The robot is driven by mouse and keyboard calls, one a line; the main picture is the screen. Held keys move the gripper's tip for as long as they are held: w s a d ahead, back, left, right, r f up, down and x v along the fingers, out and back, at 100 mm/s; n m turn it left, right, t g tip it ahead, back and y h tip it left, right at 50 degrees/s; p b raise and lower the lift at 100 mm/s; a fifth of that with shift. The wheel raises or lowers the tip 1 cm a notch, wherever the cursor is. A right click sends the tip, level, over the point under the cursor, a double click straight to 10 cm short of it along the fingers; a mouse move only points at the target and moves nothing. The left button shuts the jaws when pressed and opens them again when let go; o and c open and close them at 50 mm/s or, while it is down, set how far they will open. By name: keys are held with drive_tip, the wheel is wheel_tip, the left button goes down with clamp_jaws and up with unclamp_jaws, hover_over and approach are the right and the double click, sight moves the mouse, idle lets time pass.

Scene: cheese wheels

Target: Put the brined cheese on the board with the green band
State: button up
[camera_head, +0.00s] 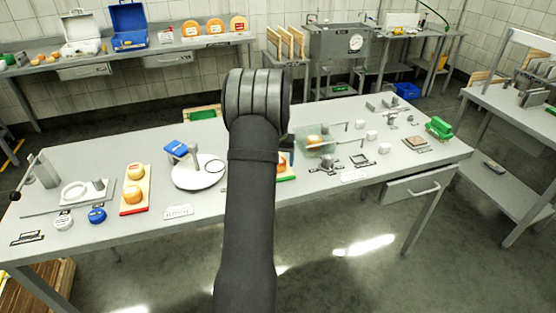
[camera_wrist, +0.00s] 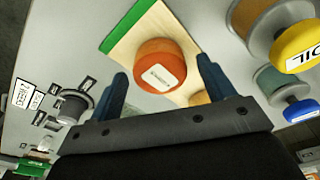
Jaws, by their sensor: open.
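In the wrist view my gripper (camera_wrist: 162,70) is open, its two dark fingers on either side of an orange cheese wheel (camera_wrist: 166,66) with a white label. I cannot tell how far above it they are. This wheel is on a pale wooden board with a green band (camera_wrist: 125,25). A second orange wheel (camera_wrist: 199,98) is partly hidden near my gripper. In the head view my arm covers most of the green-banded board (camera_head: 287,178) and hides my gripper. A cheese wheel (camera_head: 314,141) sits in a clear greenish tank (camera_head: 327,150) right of my arm.
A red-banded board (camera_head: 134,209) with two cheese wheels is on the left of the table, beside a round white plate (camera_head: 198,179). Small white blocks and metal tools lie right of the tank. In the wrist view, yellow and blue capped items (camera_wrist: 298,46) are at right.

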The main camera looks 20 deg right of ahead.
wheel_tip(320, 180, up, 12)
drive_tip(key=s, duration=0.1)
drive_tip(key=shift+s+a, duration=0.15)
drive_tip(key=shift+a, duration=0.2)
drive_tip(key=f, duration=0.4)
drive_tip(key=w+f, duration=0.1)
drive_tip(key=f, duration=0.7)
drive_tip(key=shift+w+d, duration=0.15)
drive_tip(key=shift+d, duration=0.2)
drive_tip(key=shift+w+r, duration=0.1)
drive_tip(key=shift+r, duration=1.6)
